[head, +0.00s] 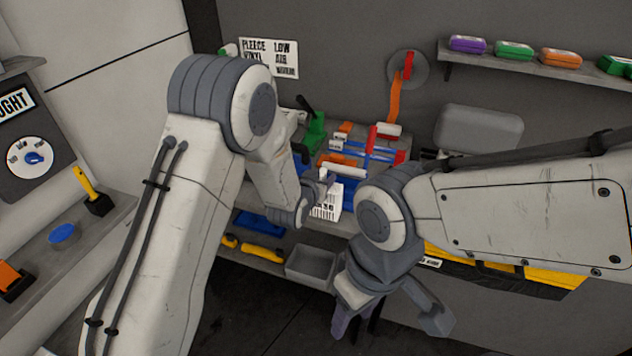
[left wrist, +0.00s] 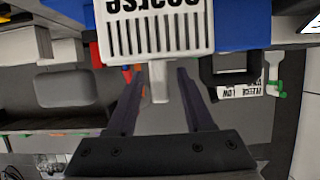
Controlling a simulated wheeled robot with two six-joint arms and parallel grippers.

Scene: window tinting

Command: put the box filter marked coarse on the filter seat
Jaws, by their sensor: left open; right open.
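The white box filter marked coarse (left wrist: 155,30) has a slotted face and a small tab (left wrist: 159,85). It fills the top middle of the left wrist view, its lettering upside down. In the head view the filter (head: 328,203) is partly covered by my left gripper (head: 318,188). My left gripper also shows in the left wrist view (left wrist: 161,75). It is open, with a finger on each side of the tab, apparently not closed on it. My right gripper (head: 390,318) is open and empty, low in front of the bench. I cannot clearly identify the filter seat.
A dark square frame (left wrist: 228,72) sits beside the filter, near blue surfaces. Behind are a green tool (head: 315,132) and an orange strap (head: 395,98). A grey bin (head: 310,267) and a yellow-handled tool (head: 263,254) lie on the lower shelf.

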